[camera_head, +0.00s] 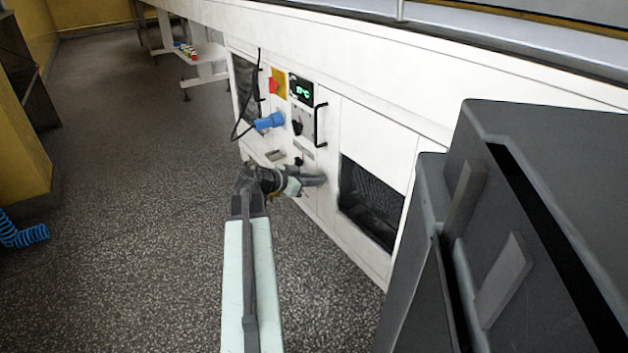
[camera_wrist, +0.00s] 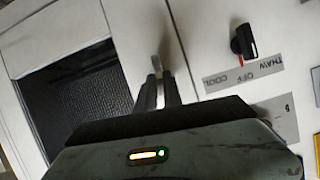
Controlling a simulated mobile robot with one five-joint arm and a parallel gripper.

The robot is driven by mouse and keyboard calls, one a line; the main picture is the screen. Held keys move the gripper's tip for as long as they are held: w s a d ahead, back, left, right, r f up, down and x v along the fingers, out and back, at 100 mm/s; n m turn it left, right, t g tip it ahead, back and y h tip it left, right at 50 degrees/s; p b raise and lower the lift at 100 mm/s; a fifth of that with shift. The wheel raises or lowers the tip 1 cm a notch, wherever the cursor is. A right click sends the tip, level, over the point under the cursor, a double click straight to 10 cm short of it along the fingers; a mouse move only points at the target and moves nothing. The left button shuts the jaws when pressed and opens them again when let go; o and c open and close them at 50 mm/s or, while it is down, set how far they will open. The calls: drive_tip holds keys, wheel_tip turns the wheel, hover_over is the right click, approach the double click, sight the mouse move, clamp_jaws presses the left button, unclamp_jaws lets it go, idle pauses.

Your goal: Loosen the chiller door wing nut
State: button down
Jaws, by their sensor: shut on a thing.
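My gripper (camera_wrist: 158,84) is shut on a small metallic piece that looks like the wing nut (camera_wrist: 157,58), standing out from the white panel in the wrist view. Only the part beyond my fingertips shows; the rest is hidden between them. In the head view my gripper (camera_head: 318,180) reaches against the white machine front (camera_head: 328,120), just left of a dark mesh opening (camera_head: 372,205). The nut cannot be made out there. The mesh opening also shows left of my fingers in the wrist view (camera_wrist: 78,95).
A black knob with a red mark (camera_wrist: 242,42) sits above a THAW/OFF/COOL label (camera_wrist: 230,79), right of my fingers. In the head view, a blue plug (camera_head: 270,121) with a black cable, a green display (camera_head: 301,90) and a black handle (camera_head: 320,125) are nearby. The floor at left is open.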

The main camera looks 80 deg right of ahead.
drive_tip(key=shift+w+n+g+y, duration=0.1)
drive_tip(key=shift+n+g+y, duration=0.2)
drive_tip(key=shift+n, duration=0.2)
drive_tip(key=c, duration=1.5)
unclamp_jaws()
drive_tip(key=p+v, duration=0.3)
drive_tip(key=v, duration=0.4)
drive_tip(key=shift+w+a+r, duration=0.2)
drive_tip(key=shift+w, duration=0.1)
